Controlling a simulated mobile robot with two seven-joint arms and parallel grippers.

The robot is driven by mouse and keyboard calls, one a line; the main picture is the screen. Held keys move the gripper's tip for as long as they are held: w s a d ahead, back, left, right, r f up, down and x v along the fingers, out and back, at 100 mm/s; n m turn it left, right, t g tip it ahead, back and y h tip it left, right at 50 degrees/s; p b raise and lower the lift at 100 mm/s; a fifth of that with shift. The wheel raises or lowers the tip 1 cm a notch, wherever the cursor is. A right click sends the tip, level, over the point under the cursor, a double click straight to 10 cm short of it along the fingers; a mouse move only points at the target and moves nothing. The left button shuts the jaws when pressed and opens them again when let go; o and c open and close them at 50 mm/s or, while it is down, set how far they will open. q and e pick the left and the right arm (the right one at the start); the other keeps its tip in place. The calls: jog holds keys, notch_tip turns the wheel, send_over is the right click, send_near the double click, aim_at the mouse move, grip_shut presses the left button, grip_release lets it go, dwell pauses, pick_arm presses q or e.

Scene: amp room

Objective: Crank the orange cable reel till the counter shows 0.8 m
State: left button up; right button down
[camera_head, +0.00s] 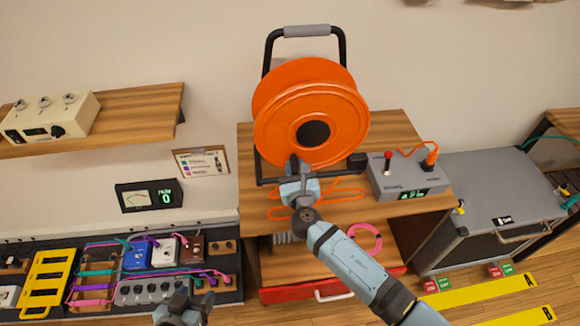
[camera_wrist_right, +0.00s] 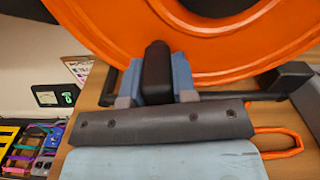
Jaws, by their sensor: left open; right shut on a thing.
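The orange cable reel (camera_head: 280,95) stands upright in a black frame on a wooden table, and it fills the top of the right wrist view (camera_wrist_right: 230,62). My right gripper (camera_head: 298,172) is at the reel's lower front. In the right wrist view, its fingers are shut on the black crank handle (camera_wrist_right: 157,70), which is mostly hidden in the head view. A grey box (camera_head: 408,178) right of the reel has a green display (camera_head: 412,194), too small to read surely. My left gripper (camera_head: 184,302) is open and empty at the bottom edge, away from the reel.
Orange cable (camera_head: 345,191) lies on the table below the reel and plugs into the grey box, beside a red button (camera_head: 388,156). A pink cable coil (camera_head: 368,238) is on the lower shelf. A pedalboard (camera_head: 100,285) is at left and a grey case (camera_head: 490,205) at right.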

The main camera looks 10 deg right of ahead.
jog(key=shift+w+d+f, duration=0.1)
jog(key=shift+d+f, duration=0.15)
jog(key=shift+d, duration=0.25)
jog(key=shift+d+f, duration=0.25)
jog(key=shift+d, duration=0.25)
jog(key=shift+d+f, duration=0.2)
jog(key=shift+d, duration=1.7)
jog(key=shift+w+d+r+p, duration=0.1)
jog(key=shift+d+r+p, duration=0.15)
jog(key=shift+d, duration=0.45)
jog(key=shift+w+d+r+p, duration=0.1)
jog(key=shift+d+r+p, duration=0.15)
jog(key=shift+d, duration=0.45)
jog(key=shift+s+d, duration=0.1)
jog(key=shift+d, duration=0.25)
jog(key=c, duration=0.8)
grip_release()
jog(key=shift+a+f, duration=0.1)
jog(key=shift+o, duration=0.2)
